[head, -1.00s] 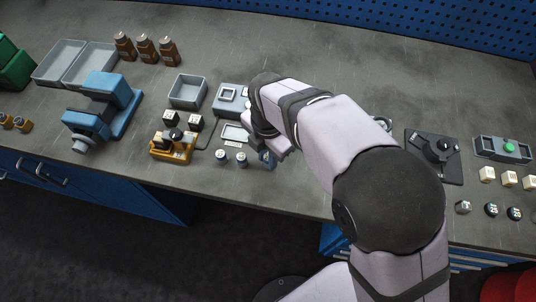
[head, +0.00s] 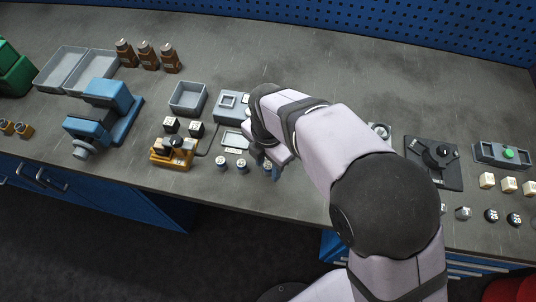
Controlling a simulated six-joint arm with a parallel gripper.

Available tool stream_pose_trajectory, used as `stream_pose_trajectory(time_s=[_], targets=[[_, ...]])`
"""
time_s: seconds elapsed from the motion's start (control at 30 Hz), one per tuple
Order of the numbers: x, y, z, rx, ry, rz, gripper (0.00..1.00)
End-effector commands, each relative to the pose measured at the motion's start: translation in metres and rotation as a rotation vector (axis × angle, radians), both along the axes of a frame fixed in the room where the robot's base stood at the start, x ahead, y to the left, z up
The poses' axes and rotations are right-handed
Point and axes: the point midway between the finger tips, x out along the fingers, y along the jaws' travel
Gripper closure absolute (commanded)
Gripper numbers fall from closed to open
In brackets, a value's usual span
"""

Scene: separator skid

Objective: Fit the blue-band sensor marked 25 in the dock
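Several small cylinders with pale tops stand at the bench front. Two of them, the left cylinder (head: 221,163) and the middle cylinder (head: 242,166), show clearly. Another is partly hidden at my gripper. Their marks and bands are too small to read, so I cannot tell which is the blue-band sensor marked 25. My gripper (head: 271,168) is low over the bench, right of these cylinders, and points down. Its fingers are small and partly hidden by my wrist, so its opening is unclear. A grey box with a square recess (head: 232,106) stands behind; I cannot tell whether it is the dock.
An orange fixture (head: 172,152) and a grey open bin (head: 188,98) are left of my gripper. A blue vise (head: 104,117) stands farther left. At right are a black plate with a lever (head: 433,163), a green-button box (head: 503,154) and dark round caps (head: 491,216).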

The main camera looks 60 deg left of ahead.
Motion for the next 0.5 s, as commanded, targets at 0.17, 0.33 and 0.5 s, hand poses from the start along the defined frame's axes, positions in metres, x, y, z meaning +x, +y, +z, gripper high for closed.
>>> stream_pose_trajectory(time_s=[0.17,0.33,0.5], targets=[[0.000,0.002,0.016,0.005,-0.001,0.000,0.61],[0.000,0.002,0.043,0.007,-0.002,0.000,0.61],[0.000,0.002,0.074,0.006,-0.001,0.000,0.61]])
